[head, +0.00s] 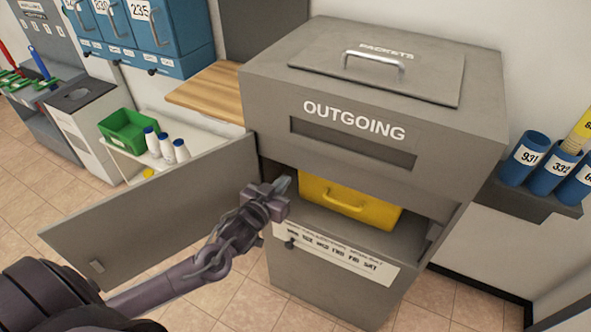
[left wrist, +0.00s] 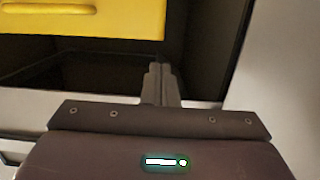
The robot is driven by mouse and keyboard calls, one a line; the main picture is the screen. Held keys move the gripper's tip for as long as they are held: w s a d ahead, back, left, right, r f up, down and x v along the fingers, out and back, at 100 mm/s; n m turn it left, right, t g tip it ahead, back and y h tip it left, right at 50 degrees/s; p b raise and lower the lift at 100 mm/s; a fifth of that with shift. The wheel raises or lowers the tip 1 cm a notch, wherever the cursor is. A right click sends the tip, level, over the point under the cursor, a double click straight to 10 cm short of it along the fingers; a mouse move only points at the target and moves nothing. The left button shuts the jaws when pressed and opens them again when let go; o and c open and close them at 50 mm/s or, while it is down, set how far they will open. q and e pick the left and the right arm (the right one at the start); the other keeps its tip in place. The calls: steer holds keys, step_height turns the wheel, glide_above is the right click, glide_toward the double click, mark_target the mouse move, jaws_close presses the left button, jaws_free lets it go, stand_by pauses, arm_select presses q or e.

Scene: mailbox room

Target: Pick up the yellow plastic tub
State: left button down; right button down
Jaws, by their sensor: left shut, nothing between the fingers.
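The yellow plastic tub (head: 348,204) sits inside the open compartment of the grey outgoing box, with a moulded handle on its front face. The tub (left wrist: 100,18) also shows at the top left of the left wrist view, with part of its handle. My left gripper (head: 284,186) is at the left side of the compartment opening, just left of the tub. Its fingers (left wrist: 158,70) are shut together and empty, apart from the tub in the left wrist view. The tub's rear and top are hidden inside the box. My right gripper is not in view.
The grey outgoing box (head: 462,128) has its door (head: 150,215) swung open to the left, beside my left arm. A green bin (head: 127,130) and white bottles (head: 166,148) stand on a shelf behind. Blue tubes (head: 527,155) stand at right.

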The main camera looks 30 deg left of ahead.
arm_select(q)
steer(key=w+f, duration=0.1)
steer(key=w, duration=0.6)
steer(key=shift+w+d+f, duration=0.15)
steer(key=shift+f, duration=0.2)
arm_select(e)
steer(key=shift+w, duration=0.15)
